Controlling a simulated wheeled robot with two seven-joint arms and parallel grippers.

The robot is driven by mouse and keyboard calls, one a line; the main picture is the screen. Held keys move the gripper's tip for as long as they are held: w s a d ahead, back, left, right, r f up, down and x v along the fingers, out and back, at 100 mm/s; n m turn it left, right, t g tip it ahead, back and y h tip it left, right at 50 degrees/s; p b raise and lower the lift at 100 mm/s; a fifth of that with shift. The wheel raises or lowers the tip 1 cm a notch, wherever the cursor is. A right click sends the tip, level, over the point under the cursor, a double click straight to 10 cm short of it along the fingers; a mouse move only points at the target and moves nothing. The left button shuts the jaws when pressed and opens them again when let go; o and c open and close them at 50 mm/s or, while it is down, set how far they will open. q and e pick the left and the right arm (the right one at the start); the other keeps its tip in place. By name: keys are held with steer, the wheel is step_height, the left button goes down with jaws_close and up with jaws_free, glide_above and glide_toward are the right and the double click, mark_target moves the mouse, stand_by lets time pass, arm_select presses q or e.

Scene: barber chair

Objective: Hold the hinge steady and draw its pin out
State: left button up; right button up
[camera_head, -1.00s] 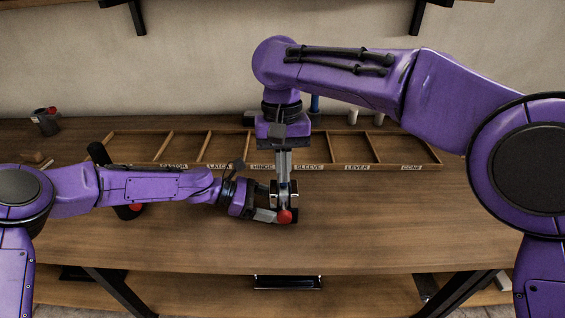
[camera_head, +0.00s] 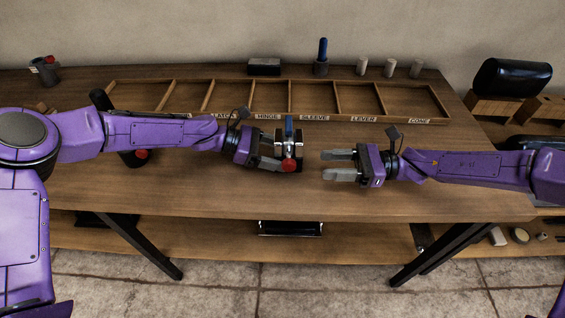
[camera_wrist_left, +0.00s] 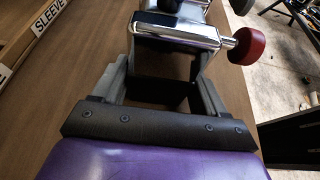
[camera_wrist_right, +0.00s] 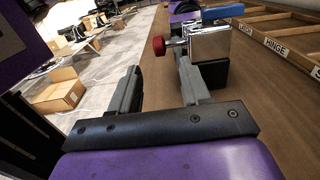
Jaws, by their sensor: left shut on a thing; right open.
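The hinge (camera_head: 292,150) is a chrome block with a dark part below it, standing on the table. A red knob (camera_head: 288,166) sticks out of its near side, and a blue bar (camera_head: 289,126) lies across its top. I cannot tell which part is the pin. My left gripper (camera_head: 273,163) is shut on the hinge from the left. In the left wrist view the chrome block (camera_wrist_left: 172,36) sits at the fingertips, with the red knob (camera_wrist_left: 247,46) to the right. My right gripper (camera_head: 324,165) is open and empty, to the right of the hinge, apart from it and pointing at it.
A wooden tray (camera_head: 437,97) with labelled compartments runs behind the hinge. A dark block (camera_head: 264,67), a blue-handled tool (camera_head: 322,55) and pale cylinders stand behind it. A dark cylinder (camera_head: 101,99) lies behind my left arm. The table front is bare.

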mark_target(283, 164)
steer(key=a, duration=1.1)
steer(key=shift+s+a, duration=0.1)
steer(key=shift+a, duration=0.25)
steer(key=shift+c, duration=0.4)
